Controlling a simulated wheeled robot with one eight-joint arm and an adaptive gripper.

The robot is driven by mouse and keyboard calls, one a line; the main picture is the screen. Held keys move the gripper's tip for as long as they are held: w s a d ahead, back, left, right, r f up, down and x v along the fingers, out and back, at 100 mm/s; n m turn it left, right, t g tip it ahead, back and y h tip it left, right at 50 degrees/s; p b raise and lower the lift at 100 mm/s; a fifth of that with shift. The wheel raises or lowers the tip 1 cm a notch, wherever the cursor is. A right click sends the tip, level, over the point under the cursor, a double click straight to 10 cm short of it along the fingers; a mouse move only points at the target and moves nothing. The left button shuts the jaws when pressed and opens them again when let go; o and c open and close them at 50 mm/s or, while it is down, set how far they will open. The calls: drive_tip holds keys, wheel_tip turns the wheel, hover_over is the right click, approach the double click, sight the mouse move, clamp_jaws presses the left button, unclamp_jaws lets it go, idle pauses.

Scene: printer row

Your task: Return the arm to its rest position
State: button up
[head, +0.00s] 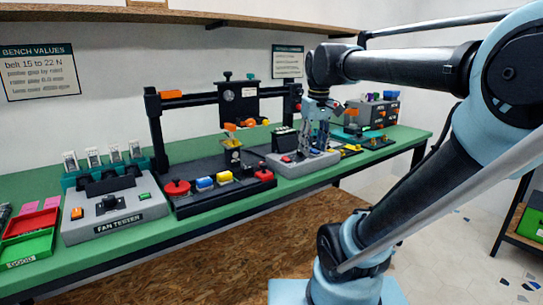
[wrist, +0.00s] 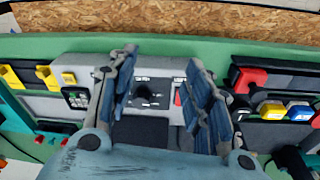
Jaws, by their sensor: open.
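My arm (head: 410,66) rises from the lower right of the head view, bends back at the upper right and reaches left over the bench. My gripper (head: 308,146) hangs from its end, pointing down above a grey station (head: 306,163) on the green bench. In the wrist view my gripper (wrist: 160,60) has its two fingers wide apart with nothing between them. Between and beyond them lies the grey station's top, with a black knob (wrist: 146,95) and a red switch (wrist: 178,97). I cannot tell how high the fingertips are above it.
Left of my gripper stand a black frame fixture (head: 154,135) with coloured buttons, a fan tester (head: 115,218) and red and green trays (head: 28,246). A grey box (head: 378,112) stands to the right. A wooden shelf (head: 180,18) runs above along the wall.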

drive_tip(key=s+d+f+m, duration=0.2)
drive_tip(key=s+f, duration=0.4)
drive_tip(key=f, duration=0.5)
drive_tip(key=s+d+f+m, duration=0.2)
drive_tip(key=s+f, duration=0.3)
drive_tip(key=f, duration=0.6)
drive_tip(key=shift+s+d+m+t, duration=0.3)
drive_tip(key=shift+s+d, duration=0.1)
drive_tip(key=shift+d, duration=0.5)
drive_tip(key=shift+w+f, duration=0.15)
drive_tip(key=shift+w, duration=0.35)
